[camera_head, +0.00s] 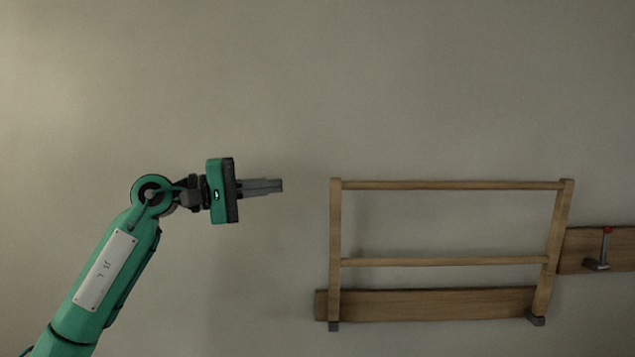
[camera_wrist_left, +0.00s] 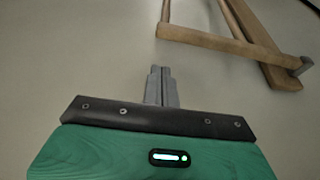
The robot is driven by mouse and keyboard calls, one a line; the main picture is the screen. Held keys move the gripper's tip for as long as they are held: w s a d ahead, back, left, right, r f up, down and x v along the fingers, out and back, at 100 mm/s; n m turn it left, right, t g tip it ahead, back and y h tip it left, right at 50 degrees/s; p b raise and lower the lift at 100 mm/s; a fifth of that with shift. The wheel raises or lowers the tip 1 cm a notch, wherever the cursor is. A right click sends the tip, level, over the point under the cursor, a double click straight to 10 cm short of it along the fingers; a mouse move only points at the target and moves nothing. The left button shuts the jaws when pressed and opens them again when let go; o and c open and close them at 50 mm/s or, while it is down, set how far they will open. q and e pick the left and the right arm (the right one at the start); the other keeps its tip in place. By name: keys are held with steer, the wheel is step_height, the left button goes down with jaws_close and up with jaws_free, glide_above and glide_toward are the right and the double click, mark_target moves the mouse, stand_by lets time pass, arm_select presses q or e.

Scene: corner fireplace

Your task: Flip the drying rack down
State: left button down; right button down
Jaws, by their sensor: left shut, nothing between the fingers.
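The wooden drying rack (camera_head: 450,185) is on the wall at the right of the head view. Its frame stands up, with a top rail and a lower crossbar, above a wooden backboard (camera_head: 430,304). Dark brackets sit at the feet of its two side bars. My left gripper (camera_head: 281,185) is shut and empty, to the left of the rack's upper left corner, with a gap between them. In the left wrist view, the closed fingers (camera_wrist_left: 160,72) point toward the wall, and part of the rack (camera_wrist_left: 215,40) shows at the upper right. My right gripper is not in view.
A second wooden board (camera_head: 600,262) is on the wall at the right edge, with a metal hook (camera_head: 604,250) with a red tip. The wall (camera_head: 420,90) above the rack and around my left gripper is bare.

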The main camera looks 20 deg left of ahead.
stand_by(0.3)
arm_select(q)
steer(key=shift+w, duration=0.1)
steer(key=shift+p+x, duration=3.3)
steer(key=shift+x, duration=1.65)
